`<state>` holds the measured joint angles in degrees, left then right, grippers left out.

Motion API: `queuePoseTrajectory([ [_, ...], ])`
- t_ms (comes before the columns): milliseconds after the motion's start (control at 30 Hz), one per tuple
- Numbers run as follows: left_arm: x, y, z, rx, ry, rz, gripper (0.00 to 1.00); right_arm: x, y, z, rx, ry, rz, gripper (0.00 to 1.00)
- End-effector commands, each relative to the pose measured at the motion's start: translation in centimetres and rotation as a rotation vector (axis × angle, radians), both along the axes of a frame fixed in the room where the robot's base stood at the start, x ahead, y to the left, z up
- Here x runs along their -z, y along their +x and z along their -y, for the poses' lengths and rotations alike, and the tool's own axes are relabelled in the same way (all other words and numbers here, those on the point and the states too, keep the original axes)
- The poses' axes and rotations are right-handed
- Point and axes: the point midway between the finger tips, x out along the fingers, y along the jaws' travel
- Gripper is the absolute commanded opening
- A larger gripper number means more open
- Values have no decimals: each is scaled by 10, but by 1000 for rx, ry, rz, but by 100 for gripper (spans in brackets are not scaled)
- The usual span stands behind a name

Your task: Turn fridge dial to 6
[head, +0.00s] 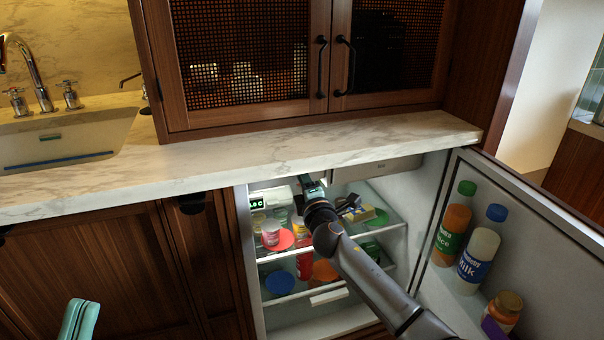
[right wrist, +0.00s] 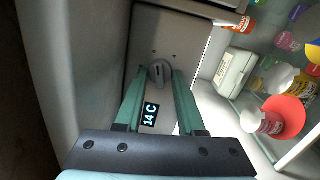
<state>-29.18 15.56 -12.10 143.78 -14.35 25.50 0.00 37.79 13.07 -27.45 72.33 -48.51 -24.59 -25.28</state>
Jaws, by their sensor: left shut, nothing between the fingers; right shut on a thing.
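The fridge dial (right wrist: 160,73) is a small round grey knob on the fridge's inner panel, with a dark mark on it. In the right wrist view my right gripper (right wrist: 163,76) has its two green fingers on either side of the knob, shut on it. Numbers around the dial are not legible. A small black display (right wrist: 150,114) reads what looks like 14 C. In the head view my right gripper (head: 312,186) is inside the upper fridge, hiding the dial. My left gripper (head: 76,320) is shut and empty at the lower left, away from the fridge.
The fridge door (head: 540,255) stands open at the right, with bottles (head: 478,255) in its rack. Glass shelves (head: 375,228) hold cups, jars and boxes close to my right arm. The marble counter (head: 240,160) overhangs the fridge; a sink (head: 65,140) is at the left.

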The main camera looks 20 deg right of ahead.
Motion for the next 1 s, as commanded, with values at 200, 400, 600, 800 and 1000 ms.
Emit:
queuePoseTrajectory([
  [200, -3, 0, 0, -3, 1, 3, 0, 0, 0, 1, 1, -121, 4, 0],
  [400, -4, 0, 0, -4, 4, 5, 0, 1, 0, 1, 1, -179, 6, 0],
  [600, -4, 0, -1, -5, 4, 6, 0, 1, 0, 1, 1, -200, 7, 0],
  [800, -5, 0, -1, -5, 5, 9, 0, 1, 0, 1, 1, -200, 7, 0],
  [1000, -5, 0, 0, -4, 8, 9, 0, 1, 0, 1, 1, -199, 7, 45],
])
